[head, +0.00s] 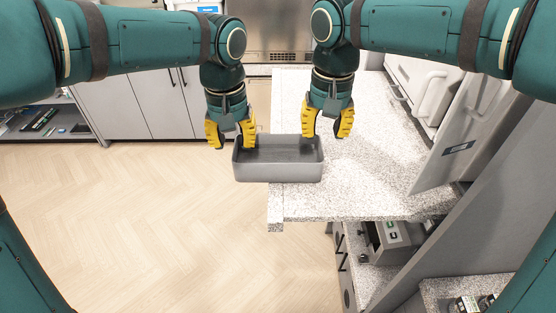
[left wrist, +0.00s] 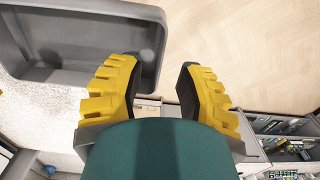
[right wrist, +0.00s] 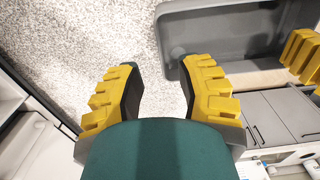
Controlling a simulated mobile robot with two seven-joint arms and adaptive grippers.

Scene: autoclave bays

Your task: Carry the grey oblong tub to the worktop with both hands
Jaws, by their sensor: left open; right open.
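The grey oblong tub (head: 278,172) is upright and looks empty. Its right part lies over the speckled worktop (head: 375,185) and its left part sticks out past the worktop's left edge, over the floor. My left gripper (head: 231,135) is open at the tub's left end, one finger over the tub's side and the other outside it. My right gripper (head: 327,122) is open at the right end, one finger over the tub and the other above the worktop. The tub also shows in the left wrist view (left wrist: 60,85) and the right wrist view (right wrist: 235,35). Finger contact is unclear.
The worktop is clear in front and to the right of the tub. An open grey door panel (head: 447,150) and white equipment (head: 425,90) stand along its right side. Shelves with devices (head: 385,240) lie below. The wooden floor (head: 150,220) at left is free.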

